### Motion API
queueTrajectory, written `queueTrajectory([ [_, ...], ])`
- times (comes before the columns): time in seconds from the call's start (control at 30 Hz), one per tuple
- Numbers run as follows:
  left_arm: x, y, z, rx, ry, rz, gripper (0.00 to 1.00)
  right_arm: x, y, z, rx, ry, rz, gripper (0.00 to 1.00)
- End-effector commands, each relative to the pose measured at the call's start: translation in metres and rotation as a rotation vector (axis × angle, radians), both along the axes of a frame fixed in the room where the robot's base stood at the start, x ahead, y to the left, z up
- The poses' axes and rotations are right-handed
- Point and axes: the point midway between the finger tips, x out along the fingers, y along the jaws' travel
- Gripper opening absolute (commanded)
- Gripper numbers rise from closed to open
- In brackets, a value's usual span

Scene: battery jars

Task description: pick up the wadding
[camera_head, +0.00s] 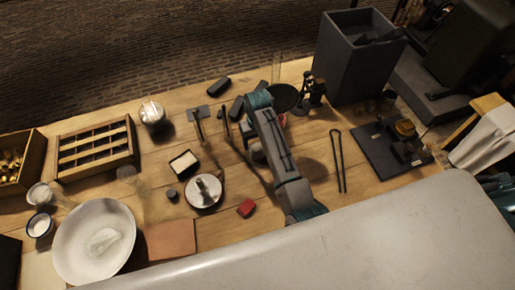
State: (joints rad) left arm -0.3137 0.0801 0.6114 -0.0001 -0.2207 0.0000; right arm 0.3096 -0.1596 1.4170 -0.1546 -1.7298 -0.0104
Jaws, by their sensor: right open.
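My right arm reaches in from the bottom, over the middle of the wooden table. A pale, translucent lump (103,241) also lies in the white dish at the lower left; I cannot tell which of the two is the wadding. My left gripper is not in view.
A round white-topped piece (204,191) and a red block (246,208) lie near my right arm. Glass jars, a slotted wooden rack (95,149) and the white dish (70,246) fill the left. Tongs (338,160), a dark board (378,152) and a tall grey box (352,62) stand right.

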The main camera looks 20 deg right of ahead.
Motion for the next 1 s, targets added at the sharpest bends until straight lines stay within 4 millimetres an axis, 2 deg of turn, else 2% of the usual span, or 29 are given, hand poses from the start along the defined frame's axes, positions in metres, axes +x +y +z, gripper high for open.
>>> queueTrajectory([
  [0.13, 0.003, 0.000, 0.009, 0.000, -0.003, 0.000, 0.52, 0.001, 0.000, -0.009, 0.000, 0.002, 0.000, 0.69],
  [0.3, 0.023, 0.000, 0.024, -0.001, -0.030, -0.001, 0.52, 0.003, 0.000, -0.029, 0.001, 0.002, -0.001, 0.69],
  [0.4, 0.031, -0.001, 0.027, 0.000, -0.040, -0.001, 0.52, 0.004, 0.000, -0.044, 0.000, 0.002, 0.000, 0.69],
  [0.53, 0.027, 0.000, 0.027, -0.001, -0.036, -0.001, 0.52, 0.004, 0.000, -0.052, 0.000, 0.000, 0.000, 0.69],
  [0.73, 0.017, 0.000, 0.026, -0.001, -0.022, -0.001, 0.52, 0.004, 0.000, -0.053, 0.001, -0.002, 0.000, 0.69],
  [0.77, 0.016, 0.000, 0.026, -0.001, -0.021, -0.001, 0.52, 0.004, 0.000, -0.053, 0.001, -0.002, 0.000, 0.67],
  [1.0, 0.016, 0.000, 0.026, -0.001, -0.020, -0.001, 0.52, 0.004, 0.000, -0.053, 0.001, -0.001, 0.000, 0.22],
])
